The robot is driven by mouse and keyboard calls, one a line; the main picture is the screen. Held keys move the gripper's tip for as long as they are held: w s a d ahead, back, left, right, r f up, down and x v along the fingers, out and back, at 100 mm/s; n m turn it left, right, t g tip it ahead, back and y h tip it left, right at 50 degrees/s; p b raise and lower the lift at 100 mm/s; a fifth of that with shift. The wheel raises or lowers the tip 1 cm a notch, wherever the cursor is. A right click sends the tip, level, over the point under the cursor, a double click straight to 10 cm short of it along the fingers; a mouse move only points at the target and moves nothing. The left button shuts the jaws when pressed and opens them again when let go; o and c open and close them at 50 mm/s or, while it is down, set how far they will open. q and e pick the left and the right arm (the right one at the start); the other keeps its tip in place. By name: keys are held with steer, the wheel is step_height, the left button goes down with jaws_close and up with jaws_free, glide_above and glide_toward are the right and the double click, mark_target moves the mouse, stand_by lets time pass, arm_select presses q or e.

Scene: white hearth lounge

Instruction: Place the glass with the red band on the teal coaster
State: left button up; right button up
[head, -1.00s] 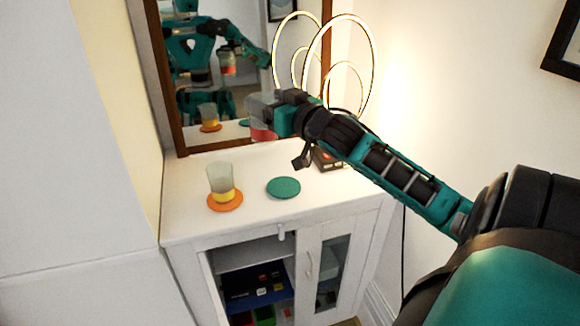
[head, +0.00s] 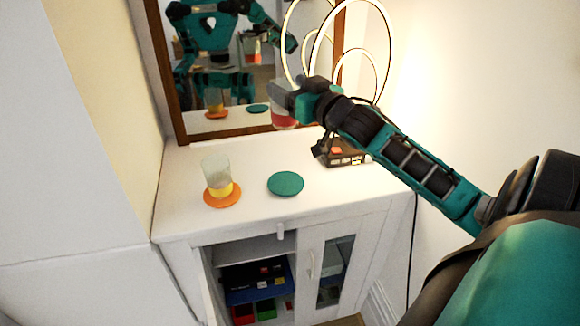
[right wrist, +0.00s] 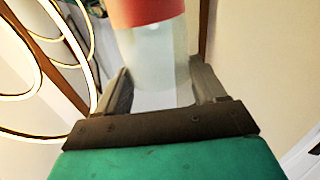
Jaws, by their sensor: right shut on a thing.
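The glass with the red band (head: 284,120) is held by my right gripper (head: 286,100) above the back of the white cabinet top, in front of the mirror. In the right wrist view the glass (right wrist: 160,60) sits between the two fingers of the gripper (right wrist: 160,92), with its red band at the top of the picture. The teal coaster (head: 286,184) lies bare on the cabinet top, nearer the front than the held glass. My left gripper does not show directly in the head view.
A glass with a yellow band (head: 217,178) stands on an orange coaster (head: 222,200) left of the teal one. A ringed lamp with a dark base (head: 342,153) stands at the back right. The mirror (head: 240,70) rises behind. The cabinet (head: 300,225) has an open compartment below.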

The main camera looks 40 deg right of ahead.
step_height(320, 180, down, 18)
steer(key=b, duration=0.3)
steer(key=shift+r, duration=0.15)
steer(key=o, duration=1.5)
